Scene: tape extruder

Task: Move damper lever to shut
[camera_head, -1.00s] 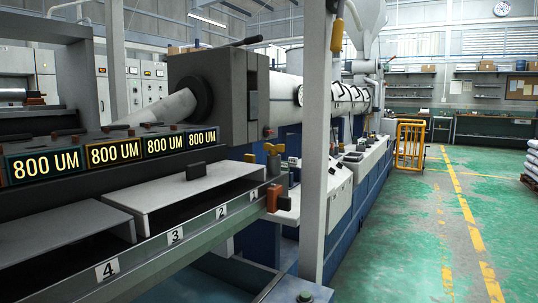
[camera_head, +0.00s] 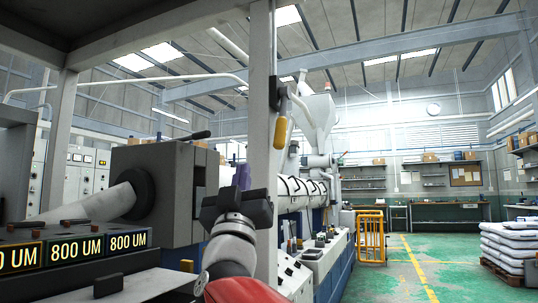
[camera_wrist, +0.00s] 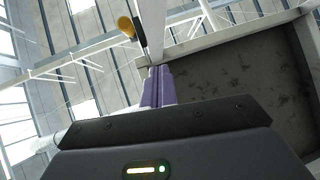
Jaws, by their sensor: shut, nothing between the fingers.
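The lever with a yellow grip (camera_head: 281,132), which looks like the damper lever, hangs down from a dark pivot on the pale upright post (camera_head: 262,110) in the head view. In the wrist view the yellow grip (camera_wrist: 126,27) is near the top, left of the post. My gripper (camera_head: 241,170) points upward, below and left of the lever in the head view. Its purple fingers (camera_wrist: 158,75) are together and empty in the wrist view. In both pictures the fingers and the yellow grip appear apart.
The extruder housing (camera_head: 165,185) and the 800 UM displays (camera_head: 76,249) stand at left. A grey overhead canopy (camera_wrist: 240,75) fills the right of the wrist view. An orange guard rail (camera_head: 370,237) and stacked white sacks (camera_head: 508,245) stand on the otherwise clear green floor at right.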

